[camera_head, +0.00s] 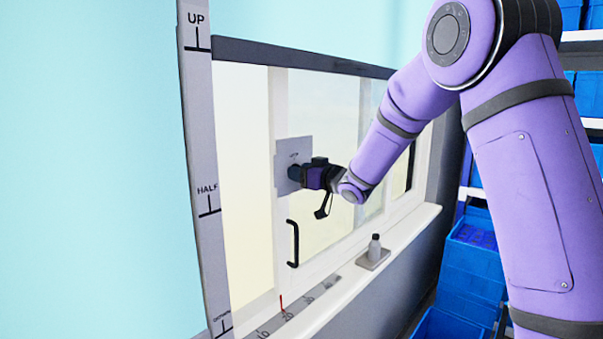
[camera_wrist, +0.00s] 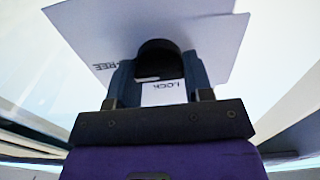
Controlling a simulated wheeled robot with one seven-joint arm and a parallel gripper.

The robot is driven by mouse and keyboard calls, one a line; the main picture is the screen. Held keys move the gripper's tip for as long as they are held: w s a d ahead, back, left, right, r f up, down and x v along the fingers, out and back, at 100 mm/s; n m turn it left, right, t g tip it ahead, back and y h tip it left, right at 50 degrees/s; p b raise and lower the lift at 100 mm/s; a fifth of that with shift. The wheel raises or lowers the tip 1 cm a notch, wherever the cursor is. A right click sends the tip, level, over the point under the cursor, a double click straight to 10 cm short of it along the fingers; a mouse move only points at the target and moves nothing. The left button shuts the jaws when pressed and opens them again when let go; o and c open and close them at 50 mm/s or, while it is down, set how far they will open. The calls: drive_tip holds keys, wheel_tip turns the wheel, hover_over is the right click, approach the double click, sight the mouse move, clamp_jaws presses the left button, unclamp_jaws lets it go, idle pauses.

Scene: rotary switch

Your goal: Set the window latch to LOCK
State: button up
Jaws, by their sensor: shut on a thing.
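The window latch is a dark rotary knob (camera_wrist: 158,60) on a pale grey plate (camera_head: 287,152) fixed to the window frame. The plate also fills much of the wrist view (camera_wrist: 90,30), where the printed words FREE, at the left, and LOCK, below the knob, show upside down or tilted. My gripper (camera_head: 306,175) is at the plate, with its two blue fingers (camera_wrist: 158,80) on either side of the knob and shut on it. The gripper hides the knob in the head view, and I cannot tell there which word it points to.
A black handle (camera_head: 292,243) is on the window frame below the plate. A marked vertical strip (camera_head: 203,170) runs up the left side. Blue bins (camera_head: 470,275) stand on shelving at the right.

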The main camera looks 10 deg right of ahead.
drive_tip(key=shift+s+a+f+n, duration=0.1)
drive_tip(key=shift+f+n, duration=0.05)
drive_tip(key=shift+n, duration=4.35)
drive_tip(key=shift+s+a+f+n, duration=0.1)
drive_tip(key=shift+n, duration=4.4)
drive_tip(key=o, duration=0.9)
drive_tip(key=shift+d, duration=0.1)
drive_tip(key=v, duration=1)
drive_tip(key=shift+s+d, duration=0.25)
